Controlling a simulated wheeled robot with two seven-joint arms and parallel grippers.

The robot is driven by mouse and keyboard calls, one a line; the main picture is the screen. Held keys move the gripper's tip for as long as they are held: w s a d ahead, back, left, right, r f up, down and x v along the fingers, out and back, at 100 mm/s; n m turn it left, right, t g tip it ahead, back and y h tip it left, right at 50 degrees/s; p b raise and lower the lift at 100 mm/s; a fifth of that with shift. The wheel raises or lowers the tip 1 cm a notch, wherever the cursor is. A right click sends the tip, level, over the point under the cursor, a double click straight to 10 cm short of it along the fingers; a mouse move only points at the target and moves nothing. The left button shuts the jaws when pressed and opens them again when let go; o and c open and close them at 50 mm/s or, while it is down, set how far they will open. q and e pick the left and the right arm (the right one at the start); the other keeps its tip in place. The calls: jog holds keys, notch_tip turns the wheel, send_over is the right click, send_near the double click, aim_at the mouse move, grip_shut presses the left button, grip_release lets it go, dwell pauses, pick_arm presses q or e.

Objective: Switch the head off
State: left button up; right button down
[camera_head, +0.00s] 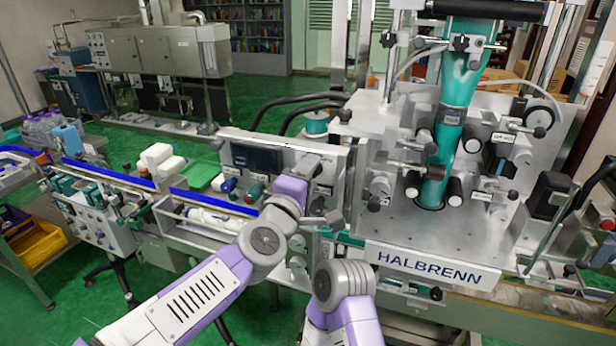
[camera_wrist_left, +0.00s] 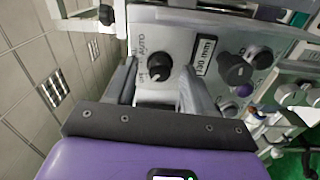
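In the left wrist view a black rotary knob (camera_wrist_left: 159,66) sits on a pale grey panel. Lettering beside it reads AUTO and what looks like OFF. My left gripper (camera_wrist_left: 160,82) is open, with one finger on each side of the knob. I cannot tell whether either finger touches it. A small pale mark shows on the knob, but its exact setting is hard to read. In the head view my left gripper (camera_head: 318,172) is at the left side of the HALBRENN machine (camera_head: 430,215), and the knob is hidden there. My right gripper is not in view.
A label reading 130 mm (camera_wrist_left: 204,56) and a larger dark knob (camera_wrist_left: 235,70) are close by on the right in the left wrist view. A control box with a dark screen (camera_head: 256,158) stands left of the gripper. A conveyor (camera_head: 205,195) runs below it.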

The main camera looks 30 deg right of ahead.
pick_arm(q)
jog(key=b+v, duration=0.1)
jog(key=v, duration=0.6)
jog(key=shift+s+a+b, duration=0.2)
jog(key=shift+a+b, duration=0.05)
jog(key=shift+b, duration=0.1)
dwell(0.4)
